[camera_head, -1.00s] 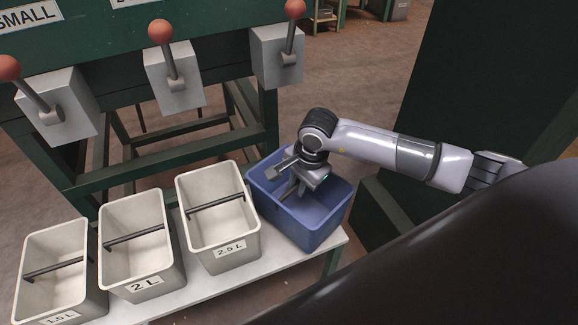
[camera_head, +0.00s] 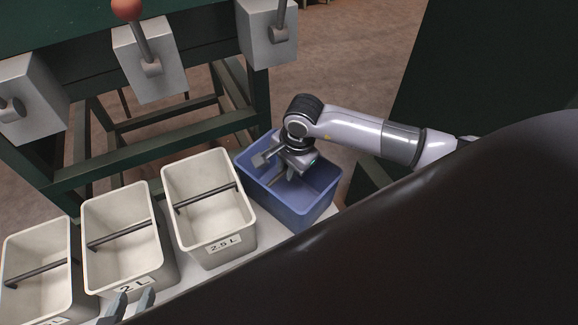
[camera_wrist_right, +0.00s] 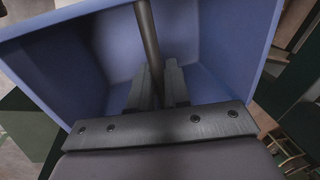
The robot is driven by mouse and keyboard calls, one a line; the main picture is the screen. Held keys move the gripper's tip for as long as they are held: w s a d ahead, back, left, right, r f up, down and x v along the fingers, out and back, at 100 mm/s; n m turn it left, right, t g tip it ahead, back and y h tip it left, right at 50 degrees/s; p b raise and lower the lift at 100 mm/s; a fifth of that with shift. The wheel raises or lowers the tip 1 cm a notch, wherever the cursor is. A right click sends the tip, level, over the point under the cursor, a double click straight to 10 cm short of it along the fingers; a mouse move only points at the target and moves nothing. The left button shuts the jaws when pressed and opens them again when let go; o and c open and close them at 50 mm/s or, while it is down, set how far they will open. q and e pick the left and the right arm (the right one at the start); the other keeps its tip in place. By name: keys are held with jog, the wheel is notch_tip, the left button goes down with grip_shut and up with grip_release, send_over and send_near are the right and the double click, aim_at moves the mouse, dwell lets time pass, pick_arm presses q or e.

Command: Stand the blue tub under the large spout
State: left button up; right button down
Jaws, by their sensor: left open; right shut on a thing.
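The blue tub (camera_head: 310,207) stands at the right end of the white bench, right of the tub marked 2.5 L. My right gripper (camera_head: 280,178) reaches down into it and is shut on the dark bar across its inside. The right wrist view shows the fingers (camera_wrist_right: 158,88) on either side of that bar, with the blue walls (camera_wrist_right: 75,60) around. My left gripper (camera_head: 134,302) shows only its fingertips, apart, at the bottom edge in front of the 2 L tub. Grey spout boxes with levers (camera_head: 150,58) hang on the green frame; which is the large one cannot be read.
White tubs stand in a row on the bench (camera_head: 190,285): 2.5 L (camera_head: 225,246), 2 L (camera_head: 160,268) and one at the far left (camera_head: 35,300). Green frame legs (camera_head: 120,158) stand behind them. A dark green panel (camera_head: 490,60) rises at the right.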

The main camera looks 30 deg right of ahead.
jog(key=c, duration=1.5)
grip_release()
jog(key=shift+f, duration=0.2)
jog(key=o, duration=0.4)
pick_arm(q)
jog(key=shift+f, duration=0.2)
jog(key=shift+r, duration=0.15)
pick_arm(e)
jog(key=shift+r, duration=0.2)
jog(key=shift+r, duration=0.35)
pick_arm(q)
jog(key=a+p, duration=0.1)
jog(key=s+a+f+p, duration=0.1)
jog(key=p, duration=0.1)
jog(key=shift+n+y, duration=0.3)
pick_arm(e)
notch_tip(320, 180, up, 11)
jog(key=s, duration=0.2)
jog(key=shift+d, duration=0.4)
jog(key=shift+s, duration=0.15)
